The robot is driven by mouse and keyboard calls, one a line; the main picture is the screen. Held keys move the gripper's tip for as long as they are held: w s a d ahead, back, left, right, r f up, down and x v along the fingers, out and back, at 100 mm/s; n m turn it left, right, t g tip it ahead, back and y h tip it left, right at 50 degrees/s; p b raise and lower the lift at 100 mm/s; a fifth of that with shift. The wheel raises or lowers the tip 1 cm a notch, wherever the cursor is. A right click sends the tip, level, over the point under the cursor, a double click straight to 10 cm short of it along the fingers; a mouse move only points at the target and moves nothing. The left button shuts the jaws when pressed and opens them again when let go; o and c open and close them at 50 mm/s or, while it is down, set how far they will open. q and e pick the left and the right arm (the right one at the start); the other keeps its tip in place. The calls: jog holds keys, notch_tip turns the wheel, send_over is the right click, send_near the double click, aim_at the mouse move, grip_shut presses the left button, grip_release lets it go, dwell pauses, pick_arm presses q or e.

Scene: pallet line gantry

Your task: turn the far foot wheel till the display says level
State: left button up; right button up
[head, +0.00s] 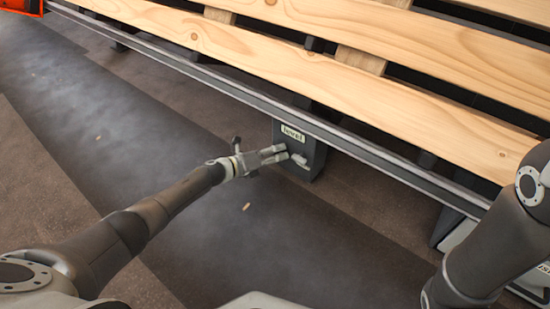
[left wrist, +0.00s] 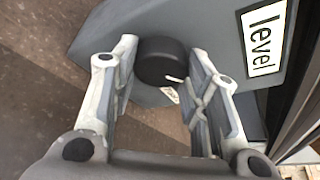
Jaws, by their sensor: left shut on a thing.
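The foot wheel, a round black knob with a white mark (left wrist: 162,60), sits on the face of a grey foot housing (left wrist: 225,40). My left gripper (left wrist: 163,75) has one finger on each side of the wheel and is shut on it. The display (left wrist: 263,38) beside it reads "level". In the head view the display (head: 292,133) is on the housing under the rail, with my left gripper (head: 286,154) at the housing's face. The fingers hide the wheel there. My right gripper is out of view; only part of that arm shows at the right.
A long dark metal rail (head: 225,90) runs diagonally above the housing. Wooden pallet boards (head: 270,62) lie behind and above it. A second dark foot (head: 447,228) stands lower right, near my right arm. The floor (head: 90,110) to the left is open, with small chips.

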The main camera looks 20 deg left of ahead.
pick_arm(q)
jog(key=shift+f+n+h+b, duration=0.1)
jog(key=shift+n+h+b, duration=0.55)
jog(key=shift+n, duration=0.25)
jog(key=o, duration=1)
jog(key=shift+a, duration=0.1)
jog(key=v, duration=1.2)
jog(key=shift+s, duration=0.1)
